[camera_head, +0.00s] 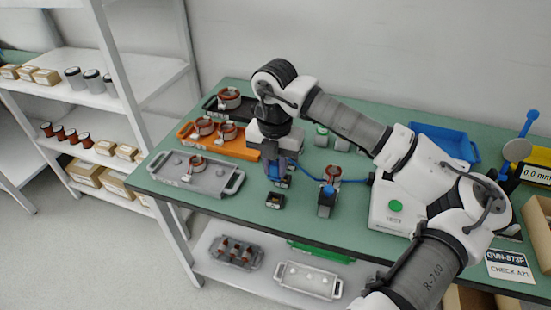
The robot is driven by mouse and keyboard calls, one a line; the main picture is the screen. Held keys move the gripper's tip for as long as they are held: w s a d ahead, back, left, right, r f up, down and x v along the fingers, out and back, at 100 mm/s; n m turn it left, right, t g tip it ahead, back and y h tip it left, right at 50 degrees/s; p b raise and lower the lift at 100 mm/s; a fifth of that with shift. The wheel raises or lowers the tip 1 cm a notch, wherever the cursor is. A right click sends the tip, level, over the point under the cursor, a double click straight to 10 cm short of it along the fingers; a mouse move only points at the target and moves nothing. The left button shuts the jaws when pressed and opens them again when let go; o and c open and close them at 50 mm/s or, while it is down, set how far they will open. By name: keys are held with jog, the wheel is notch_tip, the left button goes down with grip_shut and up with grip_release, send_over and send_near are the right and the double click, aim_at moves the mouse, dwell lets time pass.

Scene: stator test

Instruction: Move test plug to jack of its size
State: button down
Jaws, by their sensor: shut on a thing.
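My gripper (281,176) points down over the middle of the green bench. It is shut on a small blue piece, taken to be the test plug, mostly hidden by the fingers. A blue cable (352,181) runs from that area toward the white tester (392,207) with a green button. A small dark block with a light opening, perhaps a jack (275,201), sits just in front of the gripper. A blue-and-grey stand (326,201) with a copper-wound stator (333,173) stands to the right. Jack sizes are too small to tell, and whether the plug touches anything is unclear.
A grey tray (215,181), an orange tray (190,141) and a black tray (212,108) with stators lie left. A blue bin (445,142) is behind my arm. Shelves (150,75) rise at left.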

aim_at(275, 181)
jog(key=shift+s+f, duration=0.15)
jog(key=shift+f, duration=0.15)
jog(key=shift+f+b, duration=0.95)
jog(key=shift+f, duration=1.35)
jog(key=shift+b, duration=0.4)
jog(key=shift+f+b, duration=1.05)
jog(key=shift+b, duration=0.45)
jog(key=c, duration=1.2)
grip_release()
jog(key=shift+o, duration=0.2)
jog(key=shift+r, duration=0.1)
notch_tip(275, 181, up, 14)
jog(key=shift+f+b, duration=0.15)
jog(key=shift+b, duration=0.6)
